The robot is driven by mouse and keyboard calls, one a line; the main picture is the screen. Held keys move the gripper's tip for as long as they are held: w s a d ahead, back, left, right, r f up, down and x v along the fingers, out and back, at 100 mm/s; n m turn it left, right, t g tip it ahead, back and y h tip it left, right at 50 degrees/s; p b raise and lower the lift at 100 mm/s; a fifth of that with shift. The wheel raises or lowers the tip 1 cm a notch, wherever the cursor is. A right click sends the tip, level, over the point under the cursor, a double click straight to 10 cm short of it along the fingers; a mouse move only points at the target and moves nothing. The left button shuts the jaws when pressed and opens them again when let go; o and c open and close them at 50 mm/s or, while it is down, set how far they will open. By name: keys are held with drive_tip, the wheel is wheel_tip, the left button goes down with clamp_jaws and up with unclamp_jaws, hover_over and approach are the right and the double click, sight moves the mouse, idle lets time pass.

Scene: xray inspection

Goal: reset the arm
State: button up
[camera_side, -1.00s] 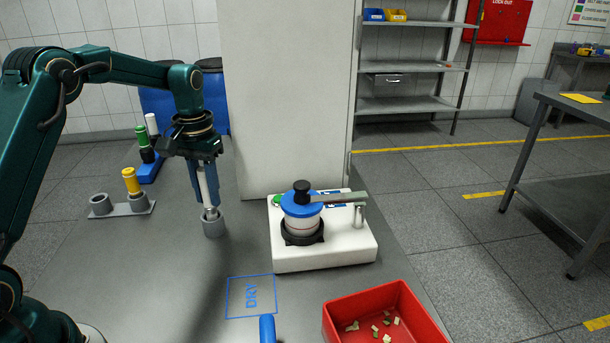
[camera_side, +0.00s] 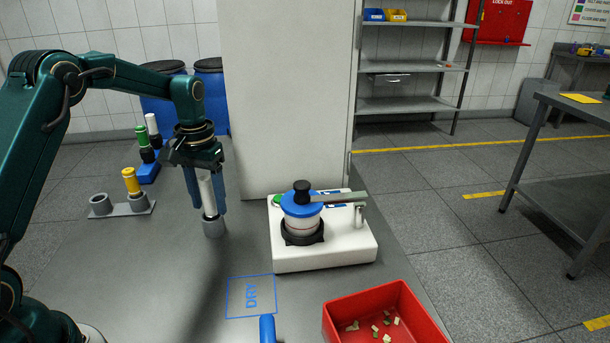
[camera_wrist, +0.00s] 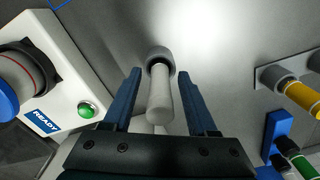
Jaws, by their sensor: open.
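My gripper (camera_side: 207,200) is open, its blue fingers pointing down on either side of a white rod (camera_side: 208,192). In the wrist view my gripper (camera_wrist: 162,92) has a clear gap between each finger and the white rod (camera_wrist: 160,100). The rod stands in a small grey cup holder (camera_side: 214,227) on the grey table (camera_side: 130,270). The cup's rim also shows in the wrist view (camera_wrist: 159,53).
A white machine (camera_side: 340,250) with a blue-lidded pot (camera_side: 301,210) and lever stands right of the cup. A grey two-socket rack (camera_side: 138,207) holds a yellow-topped tube (camera_side: 131,180). A blue rack (camera_side: 149,172) is behind it. A red bin (camera_side: 345,302) sits front right. A tall light panel (camera_side: 285,100) stands behind.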

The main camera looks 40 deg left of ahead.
sight(204, 177)
wheel_tip(204, 177, up, 5)
drive_tip(key=shift+f, duration=0.1)
drive_tip(key=shift+m+t+y, duration=0.3)
drive_tip(key=shift+m+t, duration=0.3)
drive_tip(key=shift+t, duration=0.2)
drive_tip(key=r, duration=0.2)
drive_tip(key=d+r, duration=0.1)
drive_tip(key=r, duration=0.1)
drive_tip(key=shift+r, duration=0.15)
drive_tip(key=s+d+m+t, duration=0.1)
drive_tip(key=s+d+t, duration=0.1)
drive_tip(key=s+d, duration=0.3)
drive_tip(key=s+d+r+m+t, duration=0.1)
drive_tip(key=s+d, duration=0.5)
drive_tip(key=s, duration=0.7)
drive_tip(key=shift+d+t, duration=0.3)
drive_tip(key=shift+t, duration=0.2)
